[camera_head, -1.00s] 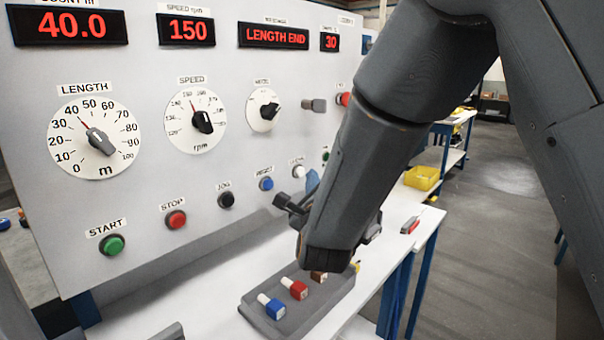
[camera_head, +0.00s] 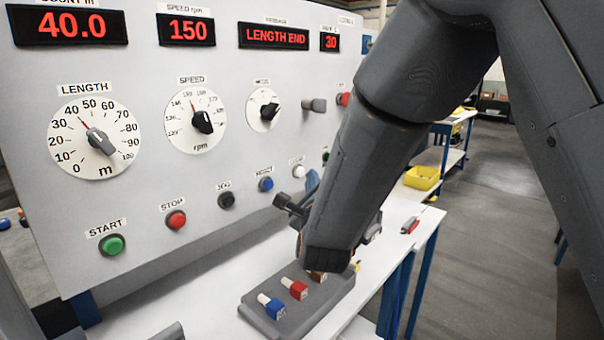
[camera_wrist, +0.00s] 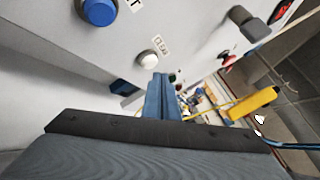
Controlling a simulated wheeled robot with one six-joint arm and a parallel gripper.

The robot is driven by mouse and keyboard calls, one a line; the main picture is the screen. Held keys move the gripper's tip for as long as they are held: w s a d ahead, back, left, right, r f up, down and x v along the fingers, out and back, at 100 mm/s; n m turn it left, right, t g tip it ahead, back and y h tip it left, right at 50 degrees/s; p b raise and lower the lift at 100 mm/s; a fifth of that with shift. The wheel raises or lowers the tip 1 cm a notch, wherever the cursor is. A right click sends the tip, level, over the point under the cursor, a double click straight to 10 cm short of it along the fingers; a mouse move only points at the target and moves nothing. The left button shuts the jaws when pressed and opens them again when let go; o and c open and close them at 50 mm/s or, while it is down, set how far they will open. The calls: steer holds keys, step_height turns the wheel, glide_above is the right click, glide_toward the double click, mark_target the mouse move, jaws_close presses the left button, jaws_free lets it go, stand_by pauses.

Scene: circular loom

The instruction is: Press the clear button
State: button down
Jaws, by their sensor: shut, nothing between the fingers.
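The clear button (camera_head: 299,171) is a small white button low on the grey control panel, right of the blue reset button. It also shows in the wrist view as a white cap (camera_wrist: 148,60) under a tilted "CLEAR" label. My gripper (camera_head: 312,180) has blue fingers, partly hidden behind my arm in the head view. In the wrist view the fingers (camera_wrist: 162,80) are shut together and empty, with their tips just below and right of the button. I see no clear contact with it.
The blue reset button (camera_head: 266,184), black jog button (camera_head: 227,200), red stop button (camera_head: 176,219) and green start button (camera_head: 112,244) line the panel. Below, a grey tray (camera_head: 315,318) with small coloured bottles sits on the white table (camera_head: 190,300). A yellow bin (camera_head: 422,178) stands behind.

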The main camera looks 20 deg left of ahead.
steer(key=shift+a, duration=0.1)
stand_by(0.3)
steer(key=shift+w+a+b, duration=0.15)
steer(key=shift+a+b, duration=0.15)
steer(key=shift+b, duration=0.1)
steer(key=shift+w+a+b, duration=0.2)
steer(key=shift+a+b, duration=0.1)
steer(key=shift+a, duration=0.15)
stand_by(0.7)
steer(key=shift+d, duration=0.15)
steer(key=shift+s+d+b, duration=0.3)
steer(key=shift+s+d, duration=0.1)
steer(key=shift+d, duration=0.25)
steer(key=shift+d, duration=0.1)
steer(key=shift+s+d+b, duration=0.2)
steer(key=shift+s+d, duration=0.1)
steer(key=shift+d, duration=0.45)
steer(key=shift+s+d+b, duration=0.2)
steer(key=shift+s+d, duration=0.15)
steer(key=shift+d, duration=0.4)
steer(key=shift+s+d+b, duration=0.2)
steer(key=shift+s+d, duration=0.1)
steer(key=shift+d, duration=0.45)
stand_by(0.8)
